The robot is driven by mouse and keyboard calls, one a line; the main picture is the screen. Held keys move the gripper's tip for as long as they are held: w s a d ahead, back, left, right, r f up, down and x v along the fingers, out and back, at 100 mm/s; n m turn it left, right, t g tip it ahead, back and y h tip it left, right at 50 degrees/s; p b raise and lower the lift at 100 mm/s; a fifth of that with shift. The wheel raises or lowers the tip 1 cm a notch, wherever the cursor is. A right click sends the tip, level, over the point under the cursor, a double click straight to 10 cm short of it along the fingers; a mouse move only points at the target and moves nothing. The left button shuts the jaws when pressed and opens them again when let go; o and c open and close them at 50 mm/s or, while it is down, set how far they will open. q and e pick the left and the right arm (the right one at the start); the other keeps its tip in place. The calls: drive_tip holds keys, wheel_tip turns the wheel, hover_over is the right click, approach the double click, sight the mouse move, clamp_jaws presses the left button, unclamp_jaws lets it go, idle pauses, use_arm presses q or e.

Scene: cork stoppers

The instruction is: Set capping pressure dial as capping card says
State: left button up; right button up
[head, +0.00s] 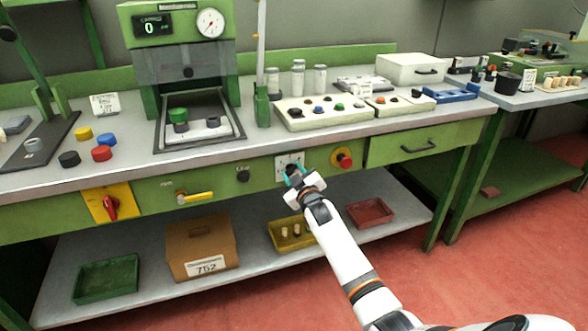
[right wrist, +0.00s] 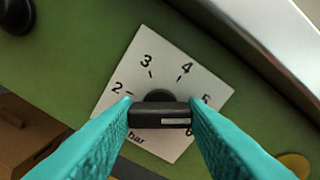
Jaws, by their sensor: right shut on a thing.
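The capping pressure dial is a black bar knob (right wrist: 160,115) on a white square plate (right wrist: 148,62) marked 2 to 6 and "bar". In the right wrist view, the knob's white mark lies on its right half and points right, towards the side with 5 and 6. My right gripper (head: 294,174) has its teal fingers shut on the knob, one at each end. The capping card (head: 105,104) is a small white card standing on the bench; its lower text is too small to read. My left gripper is not in view.
A green capping machine (head: 178,48) with a display reading 0 and a round gauge stands behind. On the bench's front panel are a red button (head: 342,158), a black knob (head: 243,174), a yellow lever (head: 196,197) and a red switch (head: 110,207). A drawer (head: 425,145) is right.

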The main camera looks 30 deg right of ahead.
drive_tip(key=n, duration=0.3)
drive_tip(key=shift+p, duration=0.35)
drive_tip(key=n, duration=0.2)
drive_tip(key=shift+n, duration=0.3)
drive_tip(key=n, duration=0.4)
drive_tip(key=shift+f, duration=0.1)
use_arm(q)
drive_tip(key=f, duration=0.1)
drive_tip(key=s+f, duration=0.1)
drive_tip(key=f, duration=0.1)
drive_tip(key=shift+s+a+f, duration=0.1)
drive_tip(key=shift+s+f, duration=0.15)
use_arm(e)
drive_tip(key=shift+n, duration=0.7)
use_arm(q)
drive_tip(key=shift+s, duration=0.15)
use_arm(e)
drive_tip(key=o, duration=1)
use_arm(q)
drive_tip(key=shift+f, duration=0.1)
